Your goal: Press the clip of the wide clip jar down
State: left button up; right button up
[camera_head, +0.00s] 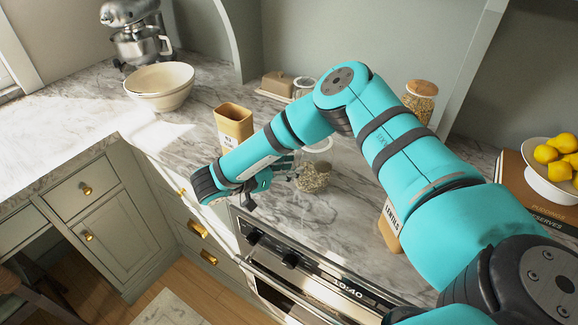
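A glass clip jar (314,176) with grainy contents stands on the marble counter near the middle. It looks like the wide clip jar, and my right arm hides part of its top. Its clip is too small to make out. My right gripper (286,168) is at the jar's left side, with its dark fingers close to the glass. I cannot tell whether they touch it or how far they are spread. My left gripper is not in view.
A tan canister (235,122) stands left of my forearm. A lentils canister (389,232) is partly behind my arm. A wooden-lidded jar (421,101) and a butter dish (276,84) stand behind. A cream bowl (160,86) is far left; a lemon bowl (548,181) is right.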

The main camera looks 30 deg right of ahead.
jog(key=shift+o, duration=1.3)
jog(key=v, duration=1.2)
